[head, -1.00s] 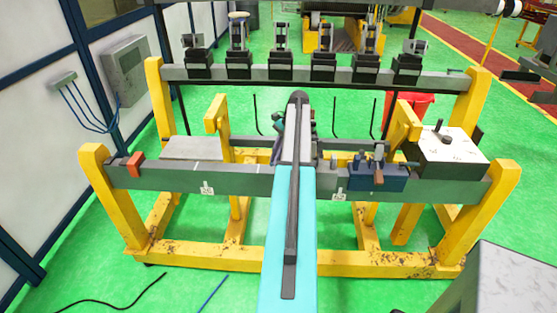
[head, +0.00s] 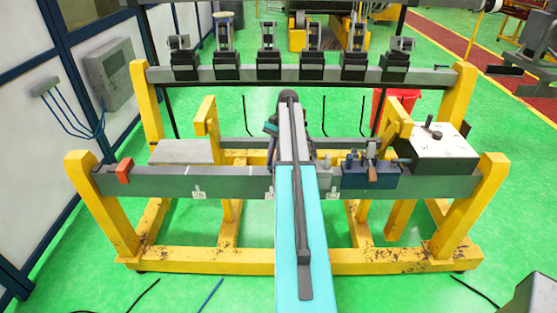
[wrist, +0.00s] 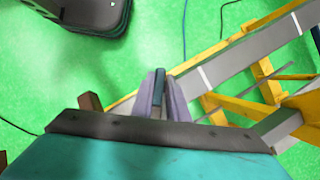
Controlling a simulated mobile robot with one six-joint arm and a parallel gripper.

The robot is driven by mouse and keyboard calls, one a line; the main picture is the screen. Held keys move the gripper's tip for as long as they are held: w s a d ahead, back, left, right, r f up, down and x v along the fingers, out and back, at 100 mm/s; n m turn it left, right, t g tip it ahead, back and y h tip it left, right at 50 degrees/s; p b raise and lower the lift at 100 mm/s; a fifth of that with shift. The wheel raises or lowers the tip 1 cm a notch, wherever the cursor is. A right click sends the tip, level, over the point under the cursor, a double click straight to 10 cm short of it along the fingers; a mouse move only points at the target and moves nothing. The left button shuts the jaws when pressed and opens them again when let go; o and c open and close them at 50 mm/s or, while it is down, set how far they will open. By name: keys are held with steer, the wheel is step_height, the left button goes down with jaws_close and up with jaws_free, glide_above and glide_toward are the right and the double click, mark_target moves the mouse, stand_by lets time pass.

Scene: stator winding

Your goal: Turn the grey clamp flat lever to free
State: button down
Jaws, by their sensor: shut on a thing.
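My gripper (wrist: 160,92) is shut in the wrist view, with a narrow dark bar (wrist: 160,77) between its two grey-purple fingers. The bar looks like the flat lever of the grey clamp; the clamp's body is not visible there. In the head view the grey clamp (head: 325,178) sits on the front beam just right of my teal arm, partly covered by it.
A blue clamp (head: 370,174) with a brown handle sits right of the grey clamp. The grey beam (head: 165,184) spans a yellow frame (head: 200,256). An orange block (head: 124,170) is at its left end. A black box (head: 430,160) with a white top stands at right.

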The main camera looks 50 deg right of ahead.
steer(key=shift+w+d+r, duration=0.1)
steer(key=shift+w+r, duration=0.1)
steer(key=shift+w, duration=0.1)
steer(key=c, duration=2.1)
jaws_free()
steer(key=o, duration=0.4)
steer(key=shift+c, duration=0.2)
steer(key=shift+f, duration=0.15)
steer(key=shift+s, duration=0.1)
steer(key=shift+b+v, duration=0.4)
steer(key=shift+v, duration=0.45)
steer(key=shift+s+p+v, duration=0.2)
steer(key=shift+p+v, duration=1.8)
steer(key=shift+v, duration=4.05)
